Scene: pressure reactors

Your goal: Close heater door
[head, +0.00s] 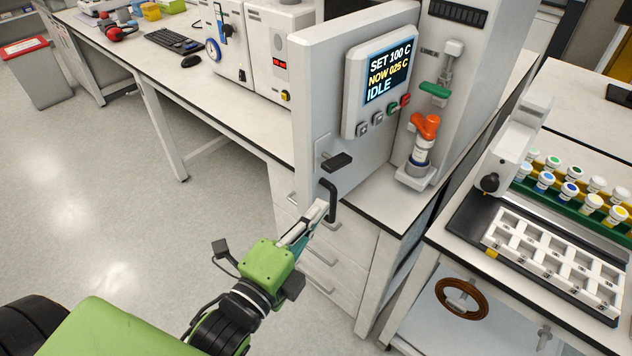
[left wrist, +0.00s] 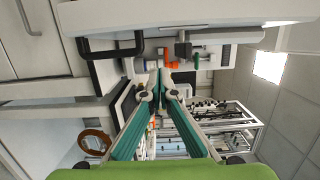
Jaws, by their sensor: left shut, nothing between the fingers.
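The heater (head: 312,95) is a white and grey unit on the bench, with a lit display (head: 388,71) reading SET 100 C, NOW 025 C, IDLE. A dark lever (head: 337,161) sticks out of its front face. A black bar handle (head: 332,200) is below it; a black handle also shows large in the left wrist view (left wrist: 92,62). How far the heater door stands open is hard to tell. My left gripper (head: 321,207) is shut and empty, its fingertips close beside the black bar handle; contact is unclear. Its teal fingers meet in the left wrist view (left wrist: 161,92). My right gripper is out of view.
An orange-topped fitting (head: 424,127) stands right of the display. A white rack (head: 550,262) and capped vials (head: 570,190) are on the right bench. Drawers (head: 318,262) are under the heater.

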